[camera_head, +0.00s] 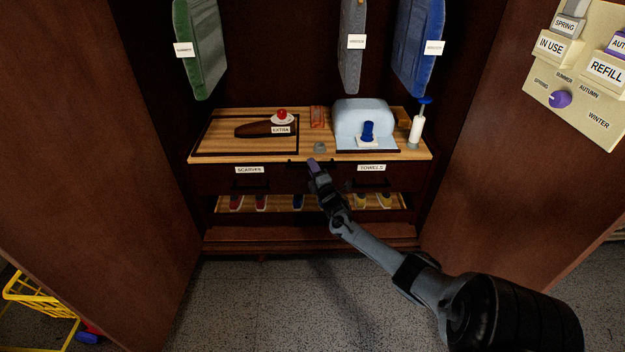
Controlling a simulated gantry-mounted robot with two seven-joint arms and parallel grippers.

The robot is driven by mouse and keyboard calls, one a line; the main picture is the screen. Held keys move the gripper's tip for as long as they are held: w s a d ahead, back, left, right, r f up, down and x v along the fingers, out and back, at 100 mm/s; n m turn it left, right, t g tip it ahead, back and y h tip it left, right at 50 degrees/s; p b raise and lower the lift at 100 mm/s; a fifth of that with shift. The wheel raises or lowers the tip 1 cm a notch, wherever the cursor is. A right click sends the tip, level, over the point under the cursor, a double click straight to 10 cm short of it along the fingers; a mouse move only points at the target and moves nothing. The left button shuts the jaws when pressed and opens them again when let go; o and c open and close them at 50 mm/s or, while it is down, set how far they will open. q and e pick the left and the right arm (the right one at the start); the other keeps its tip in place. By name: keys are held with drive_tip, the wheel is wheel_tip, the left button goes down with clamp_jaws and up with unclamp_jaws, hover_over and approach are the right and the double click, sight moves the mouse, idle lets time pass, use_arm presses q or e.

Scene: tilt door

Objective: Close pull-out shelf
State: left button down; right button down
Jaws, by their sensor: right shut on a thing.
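The pull-out shelf (225,128) is a striped wooden board inside the dark wooden wardrobe, carrying several items. A small dark handle (294,162) sits at the middle of its front edge. My right gripper (313,164) reaches in from the lower right and is shut on this handle; its fingers hide part of it. How far the shelf stands out from the wardrobe is hard to tell. My left gripper is not in view.
Two drawers labelled SCARVES (249,170) and TOWELS (371,168) lie below the shelf, above a shoe rack (278,203). Open doors (90,150) flank the wardrobe. Garments (418,50) hang above. A yellow basket (40,298) stands at lower left. The grey floor in front is clear.

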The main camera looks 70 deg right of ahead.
drive_tip(key=shift+w+d+f, duration=0.1)
drive_tip(key=shift+w+d, duration=0.05)
drive_tip(key=shift+d, duration=0.2)
drive_tip(key=c, duration=1.4)
unclamp_jaws()
drive_tip(key=shift+c, duration=0.2)
drive_tip(key=o, duration=0.3)
drive_tip(key=shift+a, duration=0.1)
drive_tip(key=shift+o, duration=0.2)
drive_tip(key=shift+s+a+p, duration=0.3)
drive_tip(key=shift+s+p, duration=0.05)
drive_tip(key=shift+p, duration=0.15)
drive_tip(key=p+v, duration=0.5)
drive_tip(key=v, duration=0.5)
